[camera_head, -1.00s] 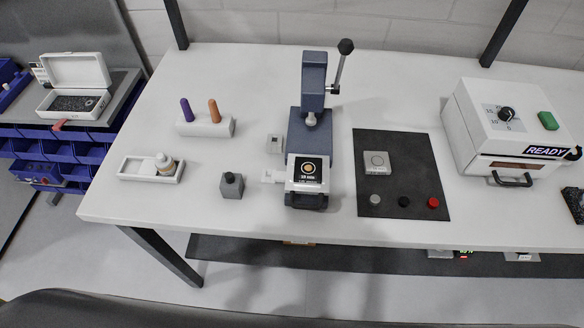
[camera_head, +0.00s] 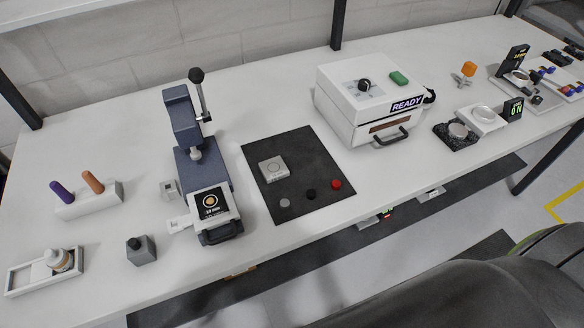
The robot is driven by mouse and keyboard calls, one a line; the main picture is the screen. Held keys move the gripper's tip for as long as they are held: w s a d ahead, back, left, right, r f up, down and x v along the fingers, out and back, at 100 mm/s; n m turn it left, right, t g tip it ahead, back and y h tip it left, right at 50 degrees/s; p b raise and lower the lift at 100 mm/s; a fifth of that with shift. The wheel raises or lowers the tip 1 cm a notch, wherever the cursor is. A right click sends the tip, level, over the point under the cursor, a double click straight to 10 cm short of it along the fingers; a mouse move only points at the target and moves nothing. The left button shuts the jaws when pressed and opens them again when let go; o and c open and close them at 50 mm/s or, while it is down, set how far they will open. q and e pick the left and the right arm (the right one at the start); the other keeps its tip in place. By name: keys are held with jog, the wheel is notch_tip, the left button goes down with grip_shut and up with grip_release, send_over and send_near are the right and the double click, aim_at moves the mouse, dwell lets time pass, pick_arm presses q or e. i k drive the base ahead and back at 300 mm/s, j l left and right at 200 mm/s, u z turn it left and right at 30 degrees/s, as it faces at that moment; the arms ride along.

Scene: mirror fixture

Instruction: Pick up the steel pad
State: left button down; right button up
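A dark mat (camera_head: 313,159) lies on the white bench near the middle. Along its front edge sit three small round pieces: a grey one (camera_head: 284,202), a black one (camera_head: 310,195) and a red one (camera_head: 336,184). The grey piece looks like the steel pad, though no label shows. A grey square block (camera_head: 273,168) with a round mark on top sits behind them on the mat. Nothing touches the grey piece. Neither of my grippers is in view.
A blue lever press (camera_head: 191,135) stands left of the mat. A white READY box (camera_head: 369,103) stands to its right. A dark foam block with a round disc (camera_head: 458,131) lies farther right. A dark rounded shape (camera_head: 480,285) fills the lower right, in front of the bench.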

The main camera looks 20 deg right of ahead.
aim_at(336, 184)
jog(key=z, duration=1.05)
jog(key=k+l+z, duration=0.1)
